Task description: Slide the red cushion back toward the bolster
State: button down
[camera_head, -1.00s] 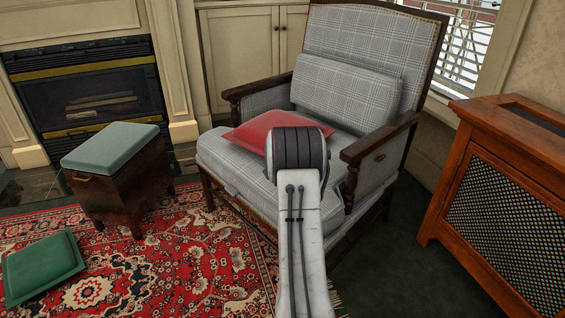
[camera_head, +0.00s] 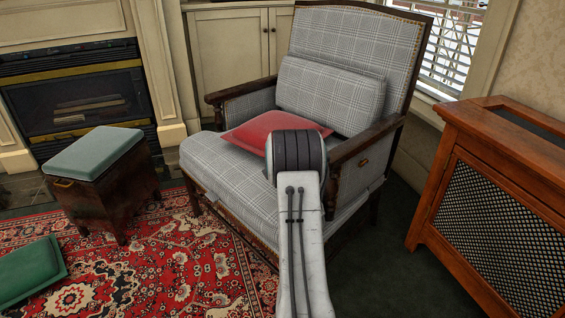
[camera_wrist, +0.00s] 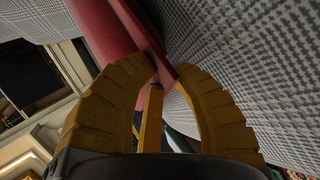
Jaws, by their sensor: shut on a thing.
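The red cushion (camera_head: 258,130) lies on the seat of the grey plaid armchair (camera_head: 220,168), in front of the plaid bolster (camera_head: 328,95). The bolster rests against the chair back. In the head view my arm hides the cushion's near right part and my gripper. In the wrist view my gripper (camera_wrist: 165,78) has its yellow fingers closed on an edge of the red cushion (camera_wrist: 105,30). Plaid fabric fills the right of that view.
Wooden armrests (camera_head: 362,140) flank the seat. A padded stool (camera_head: 95,152) and a green cushion (camera_head: 30,272) are at the left, on or by the patterned rug (camera_head: 180,260). A wooden cabinet (camera_head: 490,130) with a mesh front stands at the right.

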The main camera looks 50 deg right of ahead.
jog(key=shift+f, duration=0.1)
jog(key=c, duration=1.1)
grip_release()
jog(key=shift+a, duration=0.1)
jog(key=v, duration=1.2)
jog(key=shift+w, duration=0.1)
